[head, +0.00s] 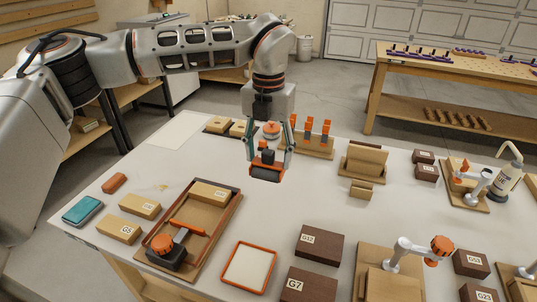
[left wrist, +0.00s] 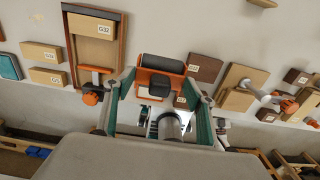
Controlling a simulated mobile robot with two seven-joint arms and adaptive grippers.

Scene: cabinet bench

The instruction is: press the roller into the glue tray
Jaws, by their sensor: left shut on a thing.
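The roller (head: 267,164) has a black cylinder and an orange frame. My left gripper (head: 270,146) is shut on it and holds it in the air above the bench. In the left wrist view the black roller (left wrist: 163,64) shows just beyond the fingers. The glue tray (head: 275,266) is a shallow square with an orange rim and a pale inside. It lies flat near the front of the bench, nearer the camera than the roller and apart from it. In the left wrist view, it seems partly hidden behind the roller and gripper. My right gripper is not in view.
An orange-edged wooden tray (head: 157,224) with a block and an orange-handled tool lies left of the glue tray. Dark blocks G12 (head: 320,245) and G7 (head: 309,285) lie to its right. A rack (head: 309,145) stands behind the roller. Bare bench top lies between roller and tray.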

